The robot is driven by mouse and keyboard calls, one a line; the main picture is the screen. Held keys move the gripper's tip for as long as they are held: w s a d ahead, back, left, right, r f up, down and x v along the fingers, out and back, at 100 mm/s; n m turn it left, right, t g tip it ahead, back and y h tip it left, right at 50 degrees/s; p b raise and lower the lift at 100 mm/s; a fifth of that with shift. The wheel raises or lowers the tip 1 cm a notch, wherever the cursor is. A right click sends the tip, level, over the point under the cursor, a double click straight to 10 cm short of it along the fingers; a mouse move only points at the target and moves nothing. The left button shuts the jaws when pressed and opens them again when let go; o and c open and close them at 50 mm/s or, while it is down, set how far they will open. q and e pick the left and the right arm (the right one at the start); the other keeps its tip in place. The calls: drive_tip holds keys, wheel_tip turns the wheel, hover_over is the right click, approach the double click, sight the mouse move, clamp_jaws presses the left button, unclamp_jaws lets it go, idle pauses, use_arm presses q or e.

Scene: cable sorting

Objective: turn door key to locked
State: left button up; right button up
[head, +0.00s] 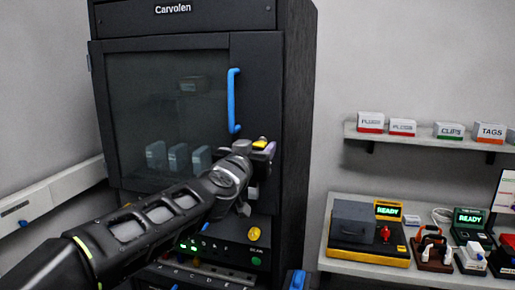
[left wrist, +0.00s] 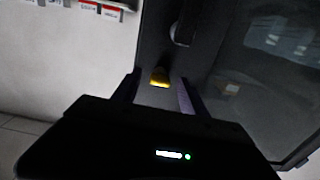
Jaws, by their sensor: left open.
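A dark cabinet labelled Carvolen (head: 172,20) stands in the head view with its glass door (head: 150,100) shut. A yellow key (head: 260,143) sits on the panel right of the door, below the blue handle (head: 233,100). In the left wrist view the yellow key (left wrist: 159,77) shows between and just beyond the fingertips. My left gripper (head: 266,152) is open at the key, its fingers on either side; I cannot tell whether they touch it. The gripper (left wrist: 158,92) hides part of the panel. The key's exact turn is too small to read. My right gripper is not in view.
A yellow knob (head: 254,233) and lit buttons sit on the cabinet's lower panel. At right, a bench (head: 330,235) holds several devices, and a shelf (head: 425,138) above holds labelled boxes. Bare wall separates cabinet and shelf.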

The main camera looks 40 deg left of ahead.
use_arm(q)
drive_tip(key=shift+w+a, duration=0.1)
drive_tip(key=shift+w, duration=0.2)
clamp_jaws()
idle(0.4)
